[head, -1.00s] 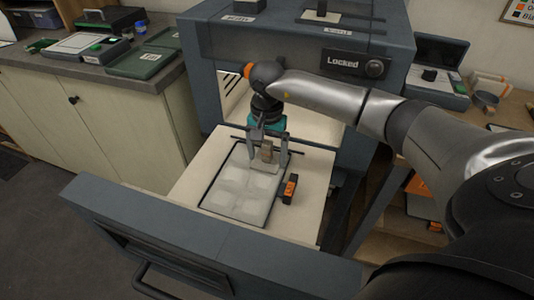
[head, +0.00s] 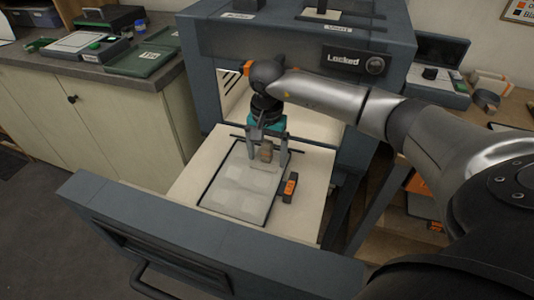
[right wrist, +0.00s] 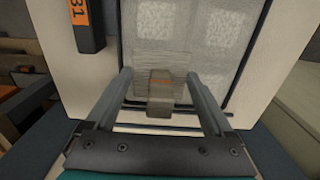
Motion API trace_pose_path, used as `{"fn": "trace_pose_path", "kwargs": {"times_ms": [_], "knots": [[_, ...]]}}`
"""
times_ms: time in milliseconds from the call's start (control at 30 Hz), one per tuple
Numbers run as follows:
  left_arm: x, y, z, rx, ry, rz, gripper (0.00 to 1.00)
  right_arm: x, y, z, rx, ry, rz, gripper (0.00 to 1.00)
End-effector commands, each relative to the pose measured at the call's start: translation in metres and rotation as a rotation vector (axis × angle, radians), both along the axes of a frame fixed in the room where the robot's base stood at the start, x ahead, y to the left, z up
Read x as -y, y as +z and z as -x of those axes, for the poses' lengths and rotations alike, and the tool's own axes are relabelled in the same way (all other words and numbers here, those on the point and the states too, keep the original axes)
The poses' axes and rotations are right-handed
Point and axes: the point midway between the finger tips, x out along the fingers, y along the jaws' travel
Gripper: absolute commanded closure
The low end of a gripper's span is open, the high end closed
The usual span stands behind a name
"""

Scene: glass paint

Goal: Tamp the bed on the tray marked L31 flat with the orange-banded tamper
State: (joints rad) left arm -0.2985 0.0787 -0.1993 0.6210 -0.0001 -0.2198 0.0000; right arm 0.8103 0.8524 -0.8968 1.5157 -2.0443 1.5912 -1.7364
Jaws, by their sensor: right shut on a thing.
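The tray (head: 206,201) has a dark rim and holds a pale grey bed (head: 240,192) marked with lighter square patches. An orange and black tag (head: 290,188) sits beside its right edge; in the right wrist view the tag (right wrist: 85,20) shows "31", with the rest cut off. My right gripper (head: 268,158) points down over the tray's far right part, shut on the tamper (right wrist: 160,98). The tamper has a block handle, an orange band and a broad flat plate low over the bed. I cannot tell whether the plate touches. My left gripper is out of view.
The tray lies on a pale slab (head: 310,190) drawn out of a blue-grey cabinet (head: 290,45) labelled "Locked". A blue-grey front panel (head: 200,240) with a handle stands nearest me. A counter (head: 150,75) with boxes is at left; a wooden bench is at right.

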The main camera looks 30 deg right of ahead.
Motion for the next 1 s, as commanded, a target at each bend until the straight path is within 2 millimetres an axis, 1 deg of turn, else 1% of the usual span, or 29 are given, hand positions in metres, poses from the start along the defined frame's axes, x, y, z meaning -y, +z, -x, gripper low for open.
{"fn": "trace_pose_path", "kwargs": {"times_ms": [833, 1000], "knots": [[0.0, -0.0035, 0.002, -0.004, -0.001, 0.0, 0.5, -0.0005, -0.0035, 0.0014, -0.005, 0.001, 0.0, 0.57], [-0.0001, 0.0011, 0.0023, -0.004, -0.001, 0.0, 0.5, -0.0005, 0.0029, 0.0015, -0.005, 0.001, 0.0, 0.57]]}}
